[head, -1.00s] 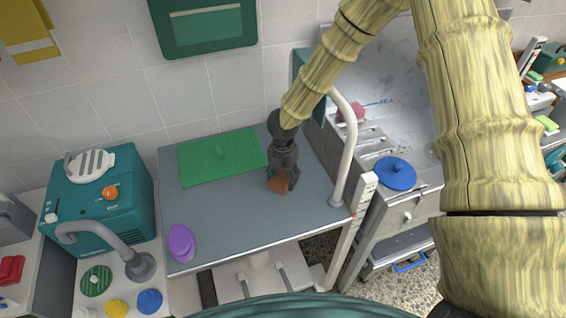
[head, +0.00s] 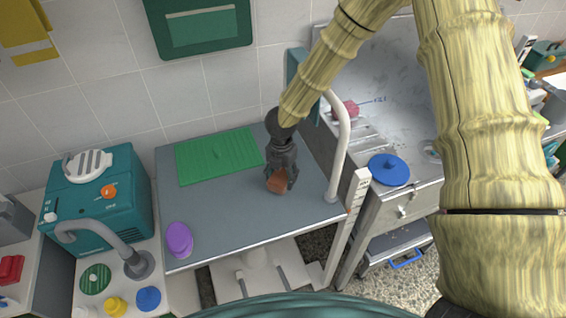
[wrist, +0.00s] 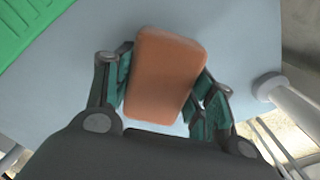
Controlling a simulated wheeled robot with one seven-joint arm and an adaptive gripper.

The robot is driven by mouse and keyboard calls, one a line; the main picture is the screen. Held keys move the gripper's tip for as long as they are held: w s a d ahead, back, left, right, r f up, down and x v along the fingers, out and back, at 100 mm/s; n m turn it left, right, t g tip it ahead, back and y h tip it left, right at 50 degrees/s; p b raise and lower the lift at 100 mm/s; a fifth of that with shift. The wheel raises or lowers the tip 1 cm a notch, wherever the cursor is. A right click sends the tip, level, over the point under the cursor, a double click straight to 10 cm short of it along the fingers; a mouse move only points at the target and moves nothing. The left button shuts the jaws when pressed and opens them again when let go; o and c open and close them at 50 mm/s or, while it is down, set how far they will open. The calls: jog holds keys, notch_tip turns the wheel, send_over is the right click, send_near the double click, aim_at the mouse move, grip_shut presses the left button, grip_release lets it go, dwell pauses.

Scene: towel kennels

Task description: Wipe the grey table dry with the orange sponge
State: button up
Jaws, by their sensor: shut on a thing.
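The orange sponge (wrist: 160,75) is a brown-orange block between my gripper's fingers in the wrist view. It also shows at the fingertips in the head view (head: 277,184). My gripper (head: 281,178) points down over the right part of the grey table (head: 225,208) and is shut on the sponge. The sponge is at or close above the tabletop; I cannot tell whether it touches. I cannot make out any wet patch on the table.
A green ribbed mat (head: 200,160) lies at the table's back left. A purple lidded tub (head: 179,238) stands at the front left corner. A pale curved rail (head: 342,150) rises at the right edge. A teal machine (head: 100,200) stands left. The table's middle is clear.

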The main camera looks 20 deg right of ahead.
jog(key=shift+w+a+r+p, duration=0.15)
jog(key=shift+r+p, duration=0.1)
jog(key=shift+r, duration=0.3)
jog(key=shift+w+d+r+p, duration=0.1)
jog(key=shift+r+p, duration=0.1)
jog(key=shift+r, duration=0.3)
jog(key=shift+r+p, duration=1.45)
jog(key=shift+r, duration=0.75)
